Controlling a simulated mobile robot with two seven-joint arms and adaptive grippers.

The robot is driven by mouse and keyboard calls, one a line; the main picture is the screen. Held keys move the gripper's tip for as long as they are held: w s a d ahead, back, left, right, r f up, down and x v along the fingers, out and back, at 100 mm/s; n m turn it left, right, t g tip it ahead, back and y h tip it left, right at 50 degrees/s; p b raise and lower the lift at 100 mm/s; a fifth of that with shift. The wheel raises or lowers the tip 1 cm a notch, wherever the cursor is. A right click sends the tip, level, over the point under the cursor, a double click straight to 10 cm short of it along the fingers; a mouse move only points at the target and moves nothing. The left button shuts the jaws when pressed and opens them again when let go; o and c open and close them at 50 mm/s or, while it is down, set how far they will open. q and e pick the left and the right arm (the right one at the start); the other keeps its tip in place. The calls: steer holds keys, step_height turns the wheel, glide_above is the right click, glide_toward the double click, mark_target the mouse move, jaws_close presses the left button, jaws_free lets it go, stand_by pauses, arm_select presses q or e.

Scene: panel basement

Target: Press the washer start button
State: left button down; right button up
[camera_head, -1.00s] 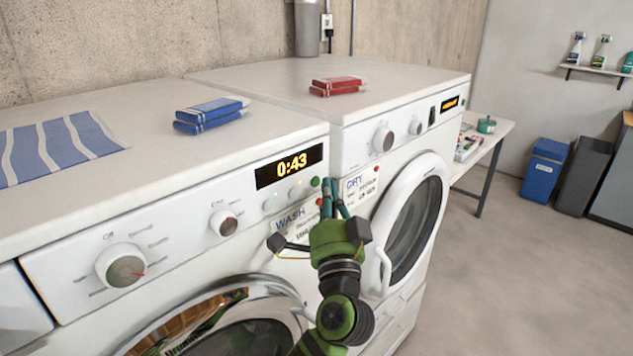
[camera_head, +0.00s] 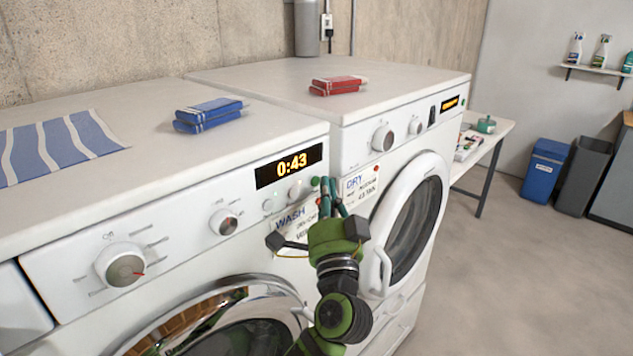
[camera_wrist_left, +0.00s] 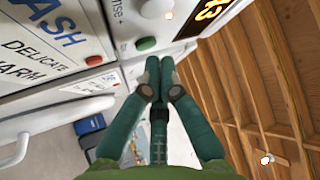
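The washer (camera_head: 180,235) is the white front-loader on the left, with an orange display (camera_head: 290,165) reading 0:43. A small green button (camera_head: 315,181) sits at the right end of its panel, below the display's right end. It also shows in the left wrist view (camera_wrist_left: 146,43). My left gripper (camera_head: 329,182) has its teal fingers together and empty, with the tips just right of the green button. In the left wrist view the fingertips (camera_wrist_left: 160,62) point toward the panel, slightly below and right of the button, with a small gap visible. My right gripper is out of view.
The dryer (camera_head: 400,110) stands right beside the washer, its round door (camera_head: 415,215) near my left arm. Blue boxes (camera_head: 208,115) and a striped cloth (camera_head: 60,148) lie on the washer; red boxes (camera_head: 337,86) lie on the dryer. A red button (camera_wrist_left: 93,60) is near the WASH label.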

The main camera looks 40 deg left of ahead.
arm_select(q)
steer(key=shift+a, duration=0.3)
